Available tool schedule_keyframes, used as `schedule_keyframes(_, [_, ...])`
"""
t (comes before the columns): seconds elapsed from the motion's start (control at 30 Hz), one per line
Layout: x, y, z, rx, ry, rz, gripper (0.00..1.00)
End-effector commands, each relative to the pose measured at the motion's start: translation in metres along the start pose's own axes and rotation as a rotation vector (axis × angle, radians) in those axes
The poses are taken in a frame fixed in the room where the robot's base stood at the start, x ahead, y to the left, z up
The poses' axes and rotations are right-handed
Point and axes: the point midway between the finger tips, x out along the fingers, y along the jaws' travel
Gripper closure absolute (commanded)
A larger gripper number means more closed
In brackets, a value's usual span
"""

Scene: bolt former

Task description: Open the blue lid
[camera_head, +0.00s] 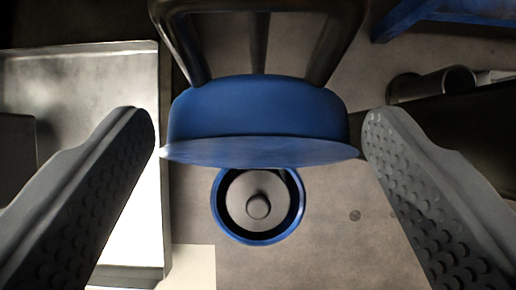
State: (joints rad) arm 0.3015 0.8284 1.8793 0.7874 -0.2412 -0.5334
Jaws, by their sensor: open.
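A blue rounded piece (258,108) with a flat flared rim, seemingly the blue lid, is at the centre of the view. Dark bars run up from it to the top edge. My gripper (258,128) is open, with one grey studded finger on each side of the blue piece. Gaps show between both fingertips and the piece, and the jaws hold nothing. Just below the rim is a blue ring (224,228) around a grey disc with a round knob (258,206). The rim hides the ring's upper part.
A pale metal tray or panel (90,75) with a raised edge is at the left. A dark cylinder (430,84) lies at the right behind my finger. A blue beam (465,12) crosses the top right corner. Grey floor (325,245) shows clear at lower centre.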

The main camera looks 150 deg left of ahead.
Motion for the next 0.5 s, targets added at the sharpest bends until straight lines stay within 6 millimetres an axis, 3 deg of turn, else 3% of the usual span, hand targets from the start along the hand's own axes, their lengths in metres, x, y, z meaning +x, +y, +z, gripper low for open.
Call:
schedule_keyframes(0.17, [-0.018, 0.000, -0.001, 0.000, 0.001, 0.000, 0.26])
schedule_keyframes(0.5, [-0.074, 0.000, -0.001, 0.001, 0.002, -0.001, 0.26])
